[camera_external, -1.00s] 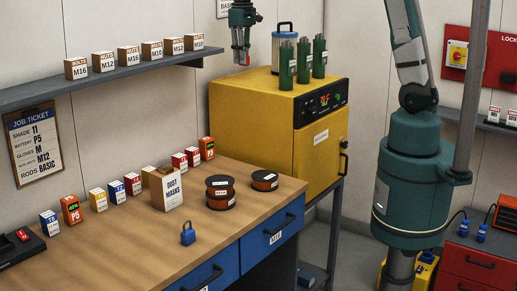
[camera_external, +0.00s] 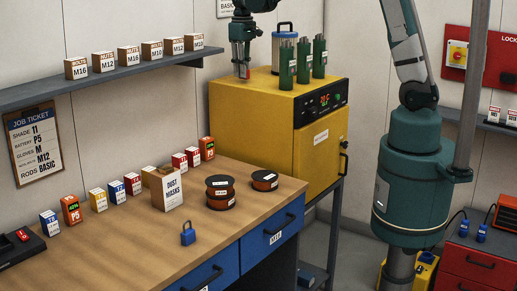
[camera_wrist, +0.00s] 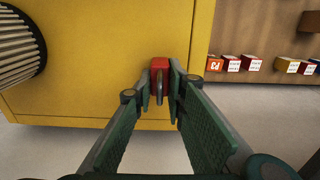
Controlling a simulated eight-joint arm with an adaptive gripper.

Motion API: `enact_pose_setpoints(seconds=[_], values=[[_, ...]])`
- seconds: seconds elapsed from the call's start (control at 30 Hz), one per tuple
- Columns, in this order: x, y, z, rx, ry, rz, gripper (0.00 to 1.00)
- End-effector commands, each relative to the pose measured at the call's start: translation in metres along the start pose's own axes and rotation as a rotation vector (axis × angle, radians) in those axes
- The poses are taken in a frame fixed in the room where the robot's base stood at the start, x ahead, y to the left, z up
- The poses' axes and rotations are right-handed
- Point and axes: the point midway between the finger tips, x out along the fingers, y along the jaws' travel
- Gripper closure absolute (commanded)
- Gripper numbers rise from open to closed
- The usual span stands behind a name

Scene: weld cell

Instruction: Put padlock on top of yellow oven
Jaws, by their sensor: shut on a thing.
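My gripper (camera_external: 242,68) is shut on a small red padlock (camera_wrist: 160,66) with a grey shackle, seen between the fingertips in the wrist view. The padlock shows only as a red patch in the external view. The yellow oven (camera_external: 262,124) stands on a stand beside the bench. My gripper points down at the left part of its top, and the padlock is over or near that surface; I cannot tell whether it touches. In the wrist view the oven top (camera_wrist: 100,80) lies behind the padlock, near two edges. A blue padlock (camera_external: 187,236) stands on the bench.
Several green canisters (camera_external: 303,60) and a ribbed cylinder (camera_external: 284,52) stand on the oven top, right of my gripper. The wooden bench (camera_external: 120,240) holds boxes and spools. A shelf (camera_external: 110,80) with boxes is on the left wall.

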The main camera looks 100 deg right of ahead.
Motion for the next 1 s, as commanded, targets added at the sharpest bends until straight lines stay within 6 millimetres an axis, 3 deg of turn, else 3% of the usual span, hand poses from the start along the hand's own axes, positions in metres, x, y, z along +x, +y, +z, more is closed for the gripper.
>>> enact_pose_setpoints(seconds=[0.13, 0.63, 0.67, 0.73, 1.0], values=[[0.010, 0.000, 0.000, 0.000, 0.000, 0.000, 0.99], [0.016, 0.000, 0.000, 0.000, 0.000, 0.000, 0.99], [0.015, 0.000, 0.000, 0.000, 0.000, 0.000, 0.82], [0.015, 0.000, 0.000, 0.000, 0.000, 0.000, 0.73], [0.015, 0.000, 0.000, 0.000, 0.000, 0.000, 0.71]])
